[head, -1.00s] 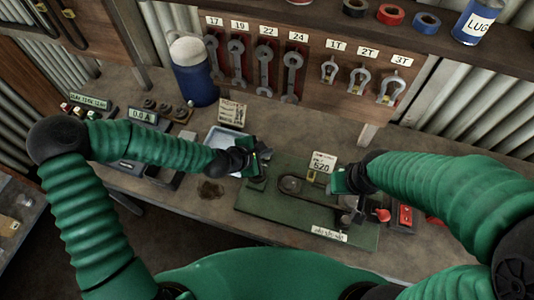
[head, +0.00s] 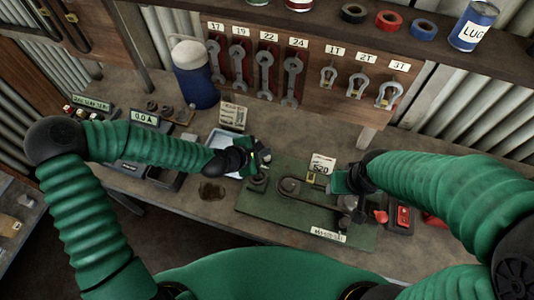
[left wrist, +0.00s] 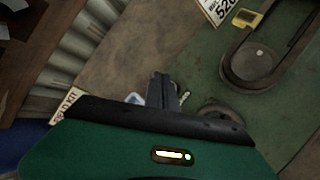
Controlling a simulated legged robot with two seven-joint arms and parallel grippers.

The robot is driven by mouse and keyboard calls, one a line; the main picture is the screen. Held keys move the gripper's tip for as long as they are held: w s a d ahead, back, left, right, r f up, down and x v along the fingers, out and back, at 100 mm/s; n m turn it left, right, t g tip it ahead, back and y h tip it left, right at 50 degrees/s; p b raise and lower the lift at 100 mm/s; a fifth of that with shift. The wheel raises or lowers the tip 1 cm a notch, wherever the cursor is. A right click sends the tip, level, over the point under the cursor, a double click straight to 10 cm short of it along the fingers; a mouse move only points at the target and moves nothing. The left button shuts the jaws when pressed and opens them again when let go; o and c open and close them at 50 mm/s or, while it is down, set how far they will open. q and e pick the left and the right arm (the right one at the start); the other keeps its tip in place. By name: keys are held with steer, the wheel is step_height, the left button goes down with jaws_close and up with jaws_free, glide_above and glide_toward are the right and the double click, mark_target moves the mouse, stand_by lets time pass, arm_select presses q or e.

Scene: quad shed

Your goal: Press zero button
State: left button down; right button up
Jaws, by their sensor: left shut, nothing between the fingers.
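A meter with a display reading 0.0 A (head: 144,118) stands on the bench at the left, partly behind my left arm. Another display box (head: 92,104) with small coloured knobs stands farther left. I cannot make out which button is the zero button. My left gripper (head: 264,156) is shut and empty, above the left end of the green plate. Its closed fingers show in the left wrist view (left wrist: 165,92). My right gripper (head: 340,182) is over the right part of the plate near the 520 card; its fingers are not clear.
The green plate (head: 275,217) carries a chain loop (head: 290,186). A pale tray (head: 222,138) lies behind my left gripper. A red device (head: 403,216) is at right.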

mark_target(265, 159)
arm_select(q)
step_height(265, 159, up, 5)
steer(key=p, duration=0.4)
steer(key=shift+r+p, duration=0.1)
steer(key=shift+p, duration=0.3)
